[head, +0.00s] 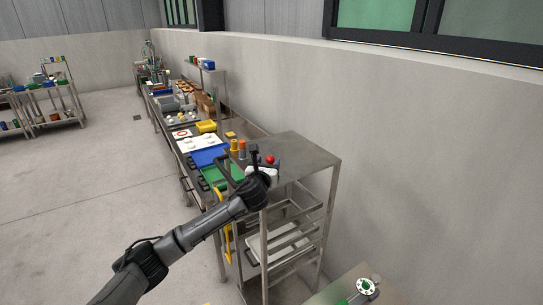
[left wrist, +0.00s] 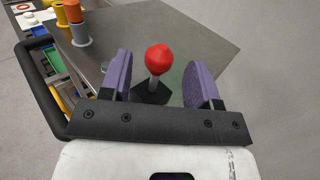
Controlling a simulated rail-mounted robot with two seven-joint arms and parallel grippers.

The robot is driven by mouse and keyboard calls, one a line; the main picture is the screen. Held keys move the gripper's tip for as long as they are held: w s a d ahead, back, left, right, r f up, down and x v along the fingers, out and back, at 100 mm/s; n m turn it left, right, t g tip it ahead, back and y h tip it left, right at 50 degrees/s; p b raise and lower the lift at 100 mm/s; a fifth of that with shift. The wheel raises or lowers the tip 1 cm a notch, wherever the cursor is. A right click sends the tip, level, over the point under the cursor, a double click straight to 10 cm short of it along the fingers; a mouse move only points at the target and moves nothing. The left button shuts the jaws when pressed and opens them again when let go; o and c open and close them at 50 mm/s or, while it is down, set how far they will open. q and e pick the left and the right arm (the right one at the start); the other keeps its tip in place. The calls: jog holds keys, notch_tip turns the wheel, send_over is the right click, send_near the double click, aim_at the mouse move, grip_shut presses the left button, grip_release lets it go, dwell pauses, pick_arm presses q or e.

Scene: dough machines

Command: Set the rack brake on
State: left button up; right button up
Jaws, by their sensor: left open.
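The rack brake appears as a short lever with a red knob (left wrist: 159,58) on a black base (left wrist: 151,93), standing on the metal top (left wrist: 190,30) of the rack. The red knob (head: 270,159) also shows in the head view, just past my left gripper (head: 258,166). In the left wrist view my left gripper (left wrist: 162,85) is open, with a purple finger on each side of the lever. The lever stands nearly upright between the fingers, and neither finger visibly touches it. My right gripper is in neither view.
The rack (head: 310,160) stands close to the wall, with trays on its lower shelves. A black handle (left wrist: 38,90) is at its left side. Orange and grey cylinders (left wrist: 75,22) stand nearby. A long workbench with boards and bins (head: 206,127) extends behind. The floor (head: 80,190) at left is clear.

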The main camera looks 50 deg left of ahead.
pick_arm(q)
jog(key=shift+x, duration=2.8)
grip_shut()
